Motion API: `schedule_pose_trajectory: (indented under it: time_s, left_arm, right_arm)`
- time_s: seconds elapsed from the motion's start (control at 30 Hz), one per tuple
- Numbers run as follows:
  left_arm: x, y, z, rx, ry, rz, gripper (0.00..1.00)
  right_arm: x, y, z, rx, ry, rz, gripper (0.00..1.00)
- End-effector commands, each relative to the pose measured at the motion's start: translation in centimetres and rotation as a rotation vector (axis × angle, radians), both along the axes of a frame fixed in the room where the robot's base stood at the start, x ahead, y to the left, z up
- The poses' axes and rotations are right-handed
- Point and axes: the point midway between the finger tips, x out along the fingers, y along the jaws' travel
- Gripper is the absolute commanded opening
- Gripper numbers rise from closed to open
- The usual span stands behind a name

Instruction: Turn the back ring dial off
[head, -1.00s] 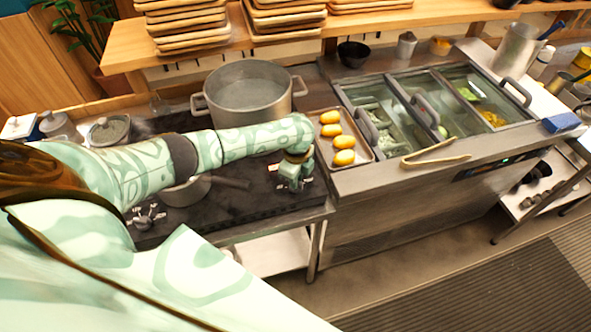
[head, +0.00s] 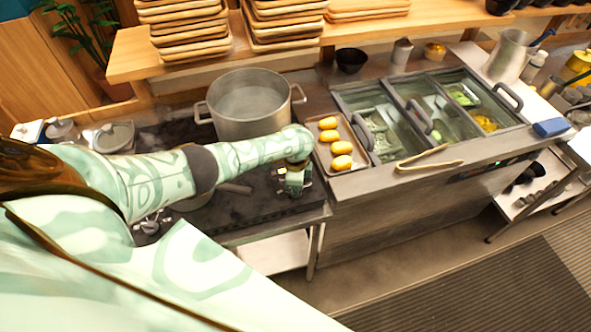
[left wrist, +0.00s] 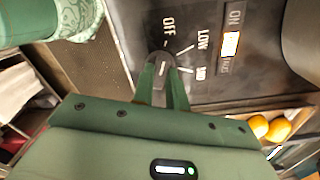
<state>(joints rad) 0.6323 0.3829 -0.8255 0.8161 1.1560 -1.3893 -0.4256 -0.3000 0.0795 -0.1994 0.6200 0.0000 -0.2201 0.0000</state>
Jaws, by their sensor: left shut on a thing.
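My left gripper (head: 293,190) is over the right part of the dark cooktop (head: 250,208), at a dial. In the left wrist view its fingers (left wrist: 163,90) are shut on the dark dial (left wrist: 160,63), one on each side. The dial's short white mark appears to point roughly toward the printed OFF, away from LOW and MID, but its exact setting is hard to tell. An indicator light (left wrist: 230,45) beside the word ON glows orange-white. In the head view the gripper hides the dial. My right gripper is not in view.
A large pot (head: 250,125) stands behind my left arm. A saucepan, partly hidden by the arm, sits on the cooktop. A tray (head: 372,166) of yellow items and a topping counter with tongs (head: 430,160) lie to the right. Stacked boards fill the shelf behind.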

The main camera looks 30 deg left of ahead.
Motion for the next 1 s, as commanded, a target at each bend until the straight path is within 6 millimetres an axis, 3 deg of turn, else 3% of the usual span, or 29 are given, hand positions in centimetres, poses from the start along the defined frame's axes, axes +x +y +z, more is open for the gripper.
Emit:
schedule_pose_trajectory:
  time_s: [0.23,0.27,0.3,0.33,0.67,0.77,1.0]
  left_arm:
    - [0.0,-0.1,0.0,-0.003,-0.001,0.003,0.0]
    - [0.0,-0.1,0.0,-0.003,-0.001,0.002,0.23]
    - [0.0,-0.1,0.0,-0.003,-0.001,0.002,0.34]
    - [0.0,-0.1,0.0,-0.002,0.0,0.002,0.36]
    - [0.0,0.0,0.5,-0.002,-0.001,0.001,0.36]
    - [0.0,0.0,1.9,-0.002,-0.001,0.0,0.36]
    - [0.1,0.0,8.4,-0.002,-0.003,-0.002,0.36]
  right_arm:
    - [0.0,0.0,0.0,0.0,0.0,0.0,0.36]
    - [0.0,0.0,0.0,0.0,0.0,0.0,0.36]
    - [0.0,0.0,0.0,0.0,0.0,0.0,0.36]
    - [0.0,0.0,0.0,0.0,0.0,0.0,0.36]
    - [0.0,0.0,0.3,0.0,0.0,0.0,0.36]
    - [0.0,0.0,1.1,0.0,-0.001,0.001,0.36]
    - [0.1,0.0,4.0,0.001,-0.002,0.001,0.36]
